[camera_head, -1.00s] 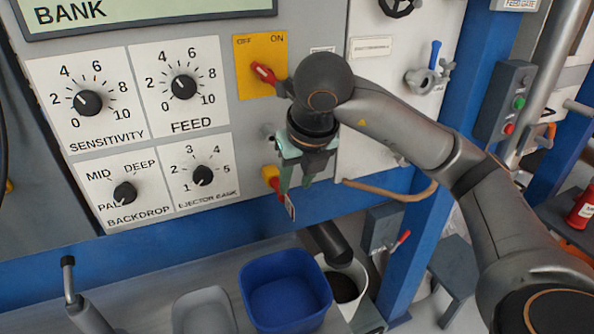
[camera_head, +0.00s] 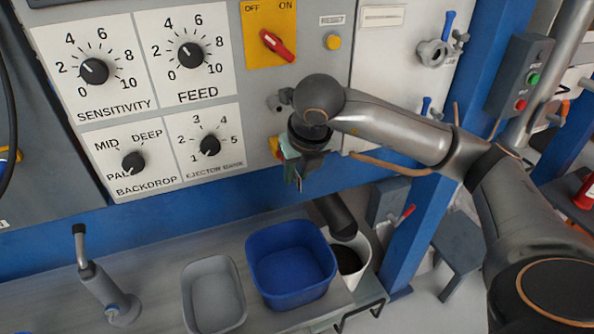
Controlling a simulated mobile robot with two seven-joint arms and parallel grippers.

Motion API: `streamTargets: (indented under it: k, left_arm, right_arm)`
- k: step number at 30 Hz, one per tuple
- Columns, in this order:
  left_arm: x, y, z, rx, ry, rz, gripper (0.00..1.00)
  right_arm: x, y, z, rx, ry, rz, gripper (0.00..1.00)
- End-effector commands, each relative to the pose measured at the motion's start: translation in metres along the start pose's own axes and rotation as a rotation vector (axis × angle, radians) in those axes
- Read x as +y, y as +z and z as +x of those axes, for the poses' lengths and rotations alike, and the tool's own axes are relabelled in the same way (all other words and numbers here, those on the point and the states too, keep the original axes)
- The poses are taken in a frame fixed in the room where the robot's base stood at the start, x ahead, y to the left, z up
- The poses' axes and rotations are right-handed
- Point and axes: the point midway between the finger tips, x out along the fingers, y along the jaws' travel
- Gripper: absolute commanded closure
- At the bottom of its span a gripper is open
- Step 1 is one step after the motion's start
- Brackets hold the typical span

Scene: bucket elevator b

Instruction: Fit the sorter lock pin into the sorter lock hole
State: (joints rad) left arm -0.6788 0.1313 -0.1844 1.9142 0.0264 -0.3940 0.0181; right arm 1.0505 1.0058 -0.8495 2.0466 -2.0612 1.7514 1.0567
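My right gripper (camera_head: 298,180) points down in front of the panel, below the FEED dial's right side. Its fingers are small and dark here, and I cannot tell whether they are apart or closed on something. A small yellow-orange part (camera_head: 274,148) shows just left of the gripper, partly hidden by it; I cannot tell whether it is the sorter lock pin. A small grey round fitting (camera_head: 274,103) on the panel sits left of my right wrist. I cannot confirm that it is the sorter lock hole. My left gripper is not in view.
A red OFF/ON switch (camera_head: 277,45) and a yellow reset button (camera_head: 333,42) are above the arm. A blue bin (camera_head: 291,292), a grey tray (camera_head: 212,318) and a white bucket (camera_head: 362,268) stand below. A blue post (camera_head: 414,235) rises at right.

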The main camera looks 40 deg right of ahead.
Motion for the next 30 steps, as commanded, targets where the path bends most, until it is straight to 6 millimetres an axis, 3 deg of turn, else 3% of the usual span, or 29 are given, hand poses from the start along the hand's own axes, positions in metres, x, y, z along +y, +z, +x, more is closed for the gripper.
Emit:
streamTargets:
  k: [1,6,30]
  left_arm:
    - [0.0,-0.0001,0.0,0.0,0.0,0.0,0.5]
    - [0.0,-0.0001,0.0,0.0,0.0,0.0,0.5]
    - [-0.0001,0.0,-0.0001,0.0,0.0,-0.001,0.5]
  right_arm:
    - [0.0,0.0,-0.0002,0.0,0.0,0.0,0.8]
    - [0.0001,0.0001,-0.0003,0.0,0.0,0.0,0.99]
    - [0.0002,0.0002,-0.0005,-0.001,0.001,0.0,1.0]
